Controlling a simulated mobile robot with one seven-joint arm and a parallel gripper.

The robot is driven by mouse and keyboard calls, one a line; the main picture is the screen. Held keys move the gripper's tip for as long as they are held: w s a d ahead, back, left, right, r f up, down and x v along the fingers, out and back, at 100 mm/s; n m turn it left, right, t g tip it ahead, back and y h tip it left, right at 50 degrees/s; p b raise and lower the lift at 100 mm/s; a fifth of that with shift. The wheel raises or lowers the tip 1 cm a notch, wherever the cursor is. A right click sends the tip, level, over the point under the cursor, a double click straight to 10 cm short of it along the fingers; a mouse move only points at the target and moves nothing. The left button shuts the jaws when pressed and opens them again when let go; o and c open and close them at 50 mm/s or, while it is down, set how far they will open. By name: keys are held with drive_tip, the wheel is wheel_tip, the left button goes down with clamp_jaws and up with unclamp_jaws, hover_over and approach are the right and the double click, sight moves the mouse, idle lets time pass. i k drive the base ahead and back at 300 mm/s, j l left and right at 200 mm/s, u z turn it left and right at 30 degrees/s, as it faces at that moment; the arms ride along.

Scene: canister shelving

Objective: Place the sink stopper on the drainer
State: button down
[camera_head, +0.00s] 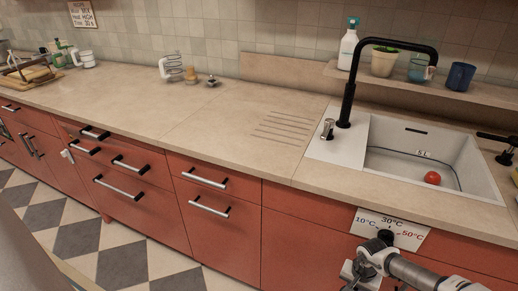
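A small dark-topped object (212,81), which may be the sink stopper, sits on the counter toward the back wall; it is too small to be sure. The drainer (285,128) is a set of grooves in the counter left of the sink and looks bare. My gripper (387,236) is at the bottom right, in front of the red cabinet front and below the counter edge. It is far from the small object. Its fingers are too unclear to tell open from shut.
The white sink (480,178) holds a red ball-like item (432,178). A black faucet (346,100) and a metal cylinder (328,130) stand at its left. A shelf (400,84) carries a bottle, plant and cups.

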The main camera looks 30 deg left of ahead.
sight(268, 128)
drive_tip(key=l+u, duration=0.2)
drive_tip(key=u, duration=0.25)
drive_tip(key=i+l+u, duration=0.1)
drive_tip(key=l+u, duration=0.2)
drive_tip(key=u, duration=0.15)
